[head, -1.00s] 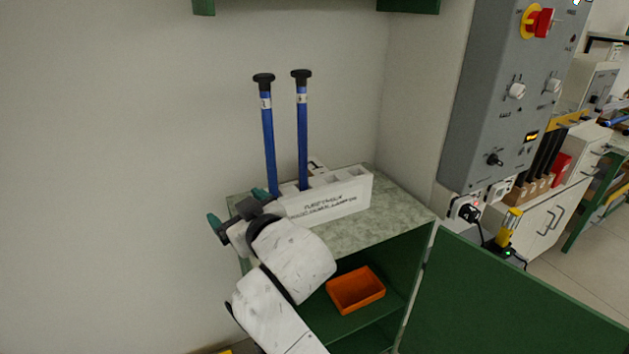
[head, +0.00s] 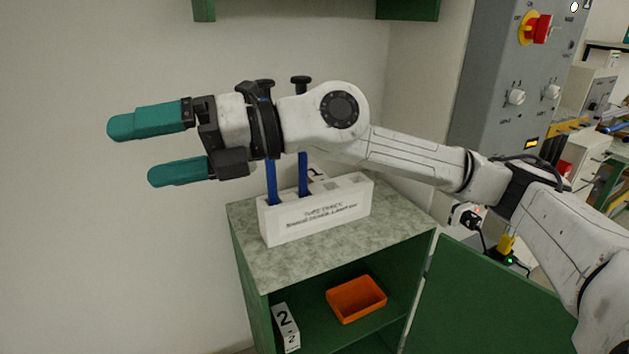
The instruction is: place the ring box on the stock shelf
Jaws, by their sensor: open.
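My gripper (head: 132,152) has teal fingers spread wide apart, with nothing between them. It points left in front of the bare wall, above and left of the green cabinet (head: 250,285). Inside the cabinet, a white box marked 2 (head: 286,328) stands at the left of the green shelf (head: 325,338). An open orange bin (head: 356,299) sits to its right on the same shelf. No visible label says which is the ring box, and I cannot tell whether this shelf is the stock shelf. My gripper is clear of both.
A white lettered rack (head: 318,212) holding blue rods with black caps stands on the mottled cabinet top (head: 345,240). My arm crosses in front of the rods. The open green door (head: 490,310) reaches right. A grey control panel (head: 505,80) hangs at right.

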